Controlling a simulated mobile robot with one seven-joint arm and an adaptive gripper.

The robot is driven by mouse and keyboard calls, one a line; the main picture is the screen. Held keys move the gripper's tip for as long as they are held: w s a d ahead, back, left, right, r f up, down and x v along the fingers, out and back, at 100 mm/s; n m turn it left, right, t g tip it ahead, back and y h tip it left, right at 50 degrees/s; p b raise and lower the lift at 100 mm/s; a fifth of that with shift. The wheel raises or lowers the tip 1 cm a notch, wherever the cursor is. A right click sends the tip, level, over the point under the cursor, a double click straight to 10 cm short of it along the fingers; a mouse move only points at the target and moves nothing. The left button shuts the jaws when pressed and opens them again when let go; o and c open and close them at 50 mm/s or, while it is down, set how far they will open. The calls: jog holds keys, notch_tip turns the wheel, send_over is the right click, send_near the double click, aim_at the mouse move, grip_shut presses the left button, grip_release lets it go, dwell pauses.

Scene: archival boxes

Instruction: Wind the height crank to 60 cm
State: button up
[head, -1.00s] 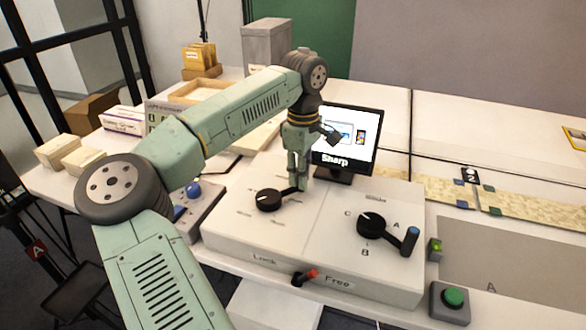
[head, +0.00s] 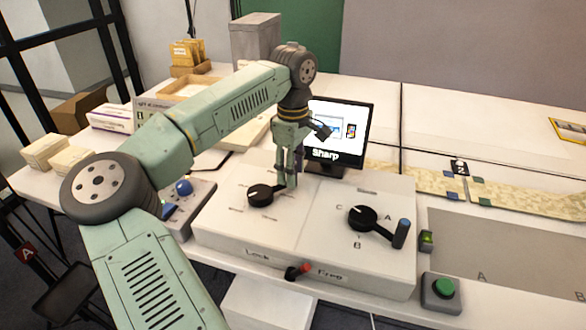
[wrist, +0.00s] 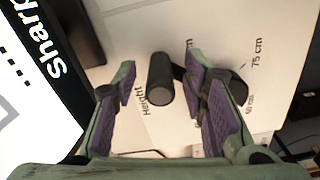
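The height crank (head: 261,195) is the left black dial on the white console (head: 235,222). Its arm points right, toward my gripper (head: 289,178), which stands over the handle end from above. In the wrist view, the upright dark handle (wrist: 160,78) sits between the two purple-padded fingers of my gripper (wrist: 160,70). A gap shows on both sides, so the fingers are open around it. The crank's hub and arm (wrist: 228,90) are partly hidden behind the right finger. "Height" and "75 cm" are readable near it; another cm label is too blurred to read surely.
A second crank (head: 362,217) with a blue-tipped handle and letters A, B, C is to the right. A red-tipped Lock/Free lever (head: 299,271) is on the console front. A monitor (head: 340,137) reading "Sharp" stands close behind my gripper. A green button (head: 443,288) is at right.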

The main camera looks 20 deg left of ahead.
notch_tip(320, 180, up, 12)
dwell(0.4)
dwell(0.6)
